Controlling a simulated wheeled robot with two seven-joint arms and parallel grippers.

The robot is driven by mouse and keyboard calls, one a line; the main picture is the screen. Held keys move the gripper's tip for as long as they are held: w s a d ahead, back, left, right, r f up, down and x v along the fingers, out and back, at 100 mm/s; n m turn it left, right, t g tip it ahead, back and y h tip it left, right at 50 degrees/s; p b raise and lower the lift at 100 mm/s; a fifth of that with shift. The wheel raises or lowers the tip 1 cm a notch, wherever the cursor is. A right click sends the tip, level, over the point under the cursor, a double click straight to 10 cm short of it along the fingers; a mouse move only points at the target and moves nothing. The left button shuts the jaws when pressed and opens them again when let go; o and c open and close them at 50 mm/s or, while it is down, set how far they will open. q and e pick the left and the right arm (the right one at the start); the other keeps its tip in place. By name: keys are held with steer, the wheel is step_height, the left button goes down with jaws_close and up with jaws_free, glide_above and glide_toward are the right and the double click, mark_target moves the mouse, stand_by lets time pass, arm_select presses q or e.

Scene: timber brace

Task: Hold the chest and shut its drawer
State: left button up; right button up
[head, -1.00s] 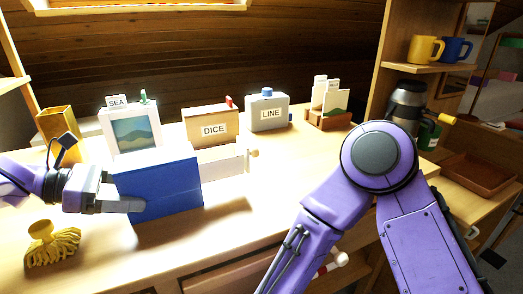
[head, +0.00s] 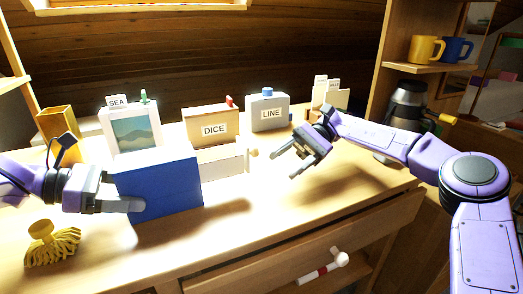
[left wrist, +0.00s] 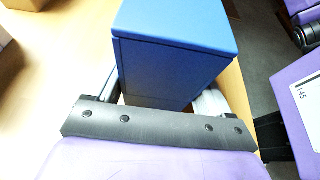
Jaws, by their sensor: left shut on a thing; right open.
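The blue chest (head: 160,188) stands on the desk at the left in the head view. Its white drawer (head: 222,162) sticks out of the right side, with a pale round knob (head: 253,153) at its end. My left gripper (head: 125,205) is shut on the chest; in the left wrist view its fingers lie on both sides of the blue body (left wrist: 175,60). My right gripper (head: 285,162) is open and empty, above the desk to the right of the knob and apart from it.
Behind the chest stand a SEA picture box (head: 132,130), a DICE box (head: 212,128) and a grey LINE container (head: 268,112). A yellow mop head (head: 52,245) lies at the front left. The desk (head: 250,215) in front of the drawer is clear.

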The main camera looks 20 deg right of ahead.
mark_target(257, 151)
steer(key=w+d+m+t+y, duration=0.1)
steer(key=d+m, duration=0.1)
steer(key=w+d+m+t+y, duration=0.1)
steer(key=w+d+t, duration=0.1)
steer(key=d, duration=0.1)
steer(key=w+d+r+m+t+y, duration=0.1)
steer(key=w+d+m+t, duration=0.1)
steer(key=shift+w+d+m, duration=0.1)
steer(key=shift+d+m, duration=0.15)
steer(key=shift+m, duration=0.05)
steer(key=a, duration=1.2)
